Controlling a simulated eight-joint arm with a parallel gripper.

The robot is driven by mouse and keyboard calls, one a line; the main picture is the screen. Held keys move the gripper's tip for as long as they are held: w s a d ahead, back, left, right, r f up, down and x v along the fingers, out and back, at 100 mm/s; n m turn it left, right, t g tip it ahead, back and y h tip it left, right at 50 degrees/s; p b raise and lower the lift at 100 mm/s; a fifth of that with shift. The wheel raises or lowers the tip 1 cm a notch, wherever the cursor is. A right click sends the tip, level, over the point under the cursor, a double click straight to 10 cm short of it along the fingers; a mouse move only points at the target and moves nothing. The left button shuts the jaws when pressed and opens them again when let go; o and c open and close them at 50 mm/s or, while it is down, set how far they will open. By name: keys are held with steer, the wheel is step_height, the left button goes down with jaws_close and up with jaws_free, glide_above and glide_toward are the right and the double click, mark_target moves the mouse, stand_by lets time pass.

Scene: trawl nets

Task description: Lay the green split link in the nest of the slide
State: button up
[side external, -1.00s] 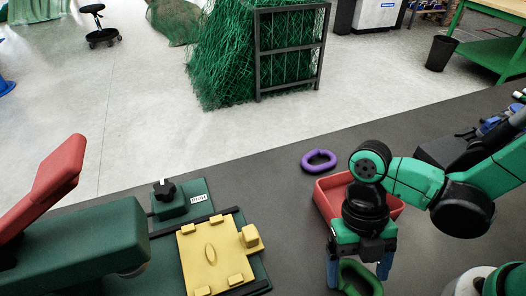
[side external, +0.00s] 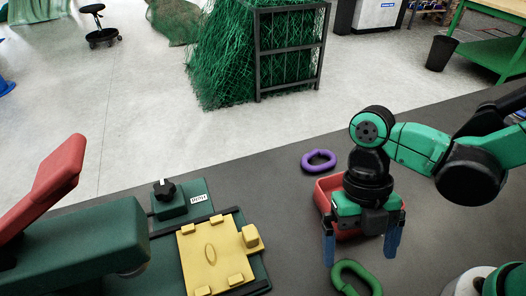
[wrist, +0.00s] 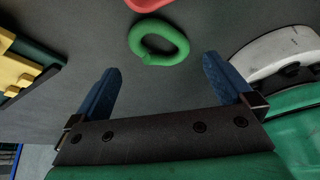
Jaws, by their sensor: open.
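The green split link (side external: 357,265) lies on the dark bench top, below my gripper in the side view. It also shows in the wrist view (wrist: 181,52), just beyond the fingertips and between their lines. My gripper (side external: 361,262) is open and empty, its blue fingers wide apart and raised above the bench. The fingers also show in the wrist view (wrist: 160,72). The nest looks empty.
A purple link (side external: 319,161) lies behind my gripper, near a red tray (side external: 323,194) partly hidden by it. A black knob (side external: 164,190) stands behind the slide. A green press-like body with a red handle (side external: 58,168) is at far left.

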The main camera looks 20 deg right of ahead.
steer(key=a+v, duration=0.1)
steer(key=v, duration=0.6)
steer(key=w+d+m+t, duration=0.2)
steer(key=d+m+t, duration=0.1)
steer(key=m, duration=0.7)
steer(key=w+d+r+m+t, duration=0.1)
steer(key=d+m+t, duration=0.3)
steer(key=m, duration=0.6)
steer(key=w+d+r+m+t, duration=0.1)
steer(key=w+d+m+t, duration=0.2)
steer(key=d+m, duration=0.3)
steer(key=m+t, duration=0.1)
steer(key=m, duration=0.4)
steer(key=shift+w+d+r+h, duration=0.25)
steer(key=shift+w+h, duration=0.1)
steer(key=shift+h, duration=0.05)
steer(key=shift+d+r+m+t, duration=0.1)
steer(key=shift+d+m+t, duration=0.1)
steer(key=shift+m+t, duration=0.25)
steer(key=c, duration=0.3)
steer(key=shift+w+d+m, duration=0.1)
steer(key=shift+m, duration=0.15)
steer(key=c, duration=0.7)
